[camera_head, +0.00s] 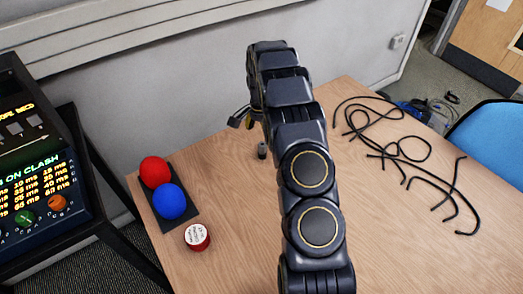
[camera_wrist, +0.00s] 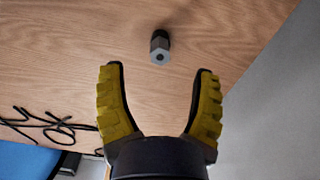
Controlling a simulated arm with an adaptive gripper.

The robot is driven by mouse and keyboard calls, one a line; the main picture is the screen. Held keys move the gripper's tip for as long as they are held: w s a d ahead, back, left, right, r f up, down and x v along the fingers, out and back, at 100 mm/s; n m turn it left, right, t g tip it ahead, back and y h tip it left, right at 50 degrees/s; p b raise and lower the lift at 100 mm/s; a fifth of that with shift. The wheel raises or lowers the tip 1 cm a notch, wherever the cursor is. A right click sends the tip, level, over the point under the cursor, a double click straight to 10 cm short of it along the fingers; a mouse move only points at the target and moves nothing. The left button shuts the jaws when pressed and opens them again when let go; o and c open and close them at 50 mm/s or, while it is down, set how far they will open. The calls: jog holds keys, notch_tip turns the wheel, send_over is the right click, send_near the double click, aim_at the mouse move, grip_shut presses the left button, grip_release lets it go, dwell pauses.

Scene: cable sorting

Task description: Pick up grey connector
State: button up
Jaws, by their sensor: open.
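The grey connector (camera_wrist: 160,48) stands on the wooden table, a small grey piece with a dark part behind it. In the wrist view it is centred just beyond the fingertips, with clear table between. In the head view a small grey piece (camera_head: 262,151), seemingly the same connector, stands beside my arm. My gripper (camera_wrist: 160,72) is open and empty, its yellow ridged fingers spread apart. In the head view the gripper (camera_head: 240,118) is mostly hidden behind my arm.
Black cables (camera_head: 390,150) lie loose on the right of the table (camera_head: 400,240). A red ball (camera_head: 154,171) and a blue ball (camera_head: 168,201) sit on a dark tray at left, with a red-and-white round tin (camera_head: 197,237) nearby. A wall runs behind the table.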

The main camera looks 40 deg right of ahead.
aim_at(262, 145)
jog(key=shift+w+d+f, duration=0.1)
jog(key=shift+d+f, duration=0.1)
jog(key=shift+f, duration=0.25)
jog(key=shift+w+d+f, duration=0.1)
jog(key=shift+d+f, duration=0.1)
jog(key=shift+f, duration=0.25)
jog(key=f, duration=0.7)
jog(key=shift+s+d+f, duration=0.1)
jog(key=shift+d+f, duration=0.05)
jog(key=shift+d, duration=0.05)
grip_shut()
